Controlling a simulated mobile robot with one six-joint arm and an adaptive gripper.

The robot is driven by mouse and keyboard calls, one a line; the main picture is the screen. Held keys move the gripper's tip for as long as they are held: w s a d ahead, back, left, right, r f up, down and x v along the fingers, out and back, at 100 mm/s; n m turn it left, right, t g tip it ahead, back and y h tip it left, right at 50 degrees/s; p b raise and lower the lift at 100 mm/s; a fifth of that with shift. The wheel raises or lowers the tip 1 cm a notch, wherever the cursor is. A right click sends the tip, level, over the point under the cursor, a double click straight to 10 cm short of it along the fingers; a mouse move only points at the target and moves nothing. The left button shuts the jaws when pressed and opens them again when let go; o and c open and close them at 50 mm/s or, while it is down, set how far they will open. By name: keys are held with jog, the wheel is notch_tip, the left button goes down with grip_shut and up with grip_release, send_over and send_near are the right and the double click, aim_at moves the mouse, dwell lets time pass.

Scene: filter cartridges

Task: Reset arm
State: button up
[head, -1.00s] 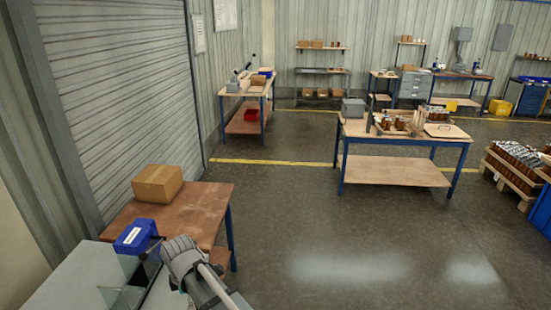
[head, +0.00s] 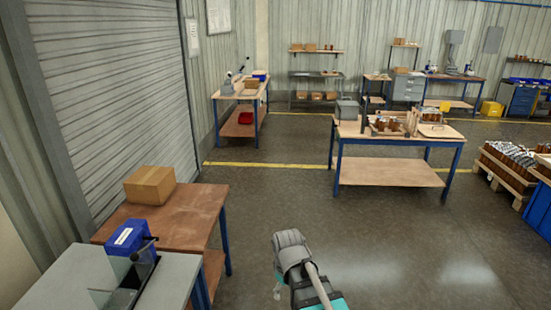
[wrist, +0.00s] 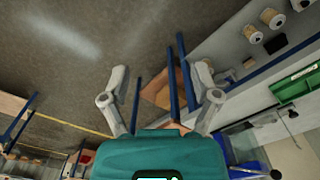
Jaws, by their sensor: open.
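My gripper (wrist: 160,80) shows in the wrist view with its two grey fingers spread apart and nothing between them. It is clear of any surface, with the floor and a bench's blue legs seen beyond it. In the head view my arm (head: 292,250) is at the bottom middle, over open floor to the right of the grey bench (head: 75,280). The fingertips cannot be made out in the head view.
In the wrist view, a green bin (wrist: 292,85) and cartridges (wrist: 272,18) lie on a grey top at right. The middle floor is clear.

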jog(key=s+d+f+m+b, duration=0.1)
jog(key=s+d+m, duration=0.2)
jog(key=d+m, duration=0.4)
jog(key=d, duration=0.7)
jog(key=shift+f+m, duration=0.4)
jog(key=c, duration=0.3)
jog(key=shift+a, duration=0.15)
